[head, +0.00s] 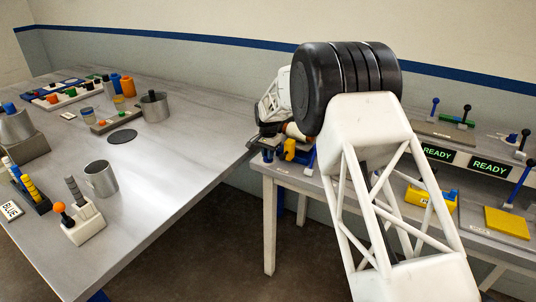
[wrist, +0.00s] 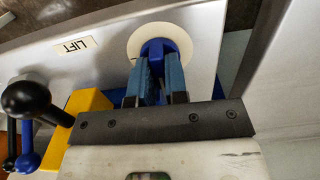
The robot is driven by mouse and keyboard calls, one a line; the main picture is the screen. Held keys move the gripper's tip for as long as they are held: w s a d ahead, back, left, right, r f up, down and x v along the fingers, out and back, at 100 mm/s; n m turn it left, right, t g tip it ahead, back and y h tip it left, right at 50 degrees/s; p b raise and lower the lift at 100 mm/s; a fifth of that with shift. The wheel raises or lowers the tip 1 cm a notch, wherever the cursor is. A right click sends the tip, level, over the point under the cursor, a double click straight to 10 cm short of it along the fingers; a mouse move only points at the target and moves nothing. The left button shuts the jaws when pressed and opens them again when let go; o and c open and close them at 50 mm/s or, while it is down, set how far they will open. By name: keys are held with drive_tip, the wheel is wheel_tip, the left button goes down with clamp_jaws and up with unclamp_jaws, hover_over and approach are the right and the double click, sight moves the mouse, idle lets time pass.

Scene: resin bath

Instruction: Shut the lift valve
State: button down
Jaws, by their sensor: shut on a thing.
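In the wrist view, the lift valve is a blue handle (wrist: 157,46) on a round cream disc (wrist: 199,36), next to a white label (wrist: 76,46) reading LIFT. My gripper (wrist: 158,64) is shut on this handle, with one finger on each side of it. The lower part of the handle is hidden between the fingers. I cannot make out the valve handle there.
A yellow block (wrist: 88,101) and a black-knobbed lever (wrist: 27,99) stand close to the left of my gripper. The right bench (head: 283,177) also holds READY displays (head: 490,167) and several levers. The left table (head: 150,200) carries cups, trays and a mug (head: 101,179).

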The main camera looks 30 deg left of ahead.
drive_tip(key=shift+r+n, duration=0.1)
drive_tip(key=shift+n, duration=0.2)
drive_tip(key=c, duration=1.1)
unclamp_jaws()
drive_tip(key=shift+c, duration=0.2)
drive_tip(key=shift+r, duration=3.85)
drive_tip(key=shift+d+r, duration=0.1)
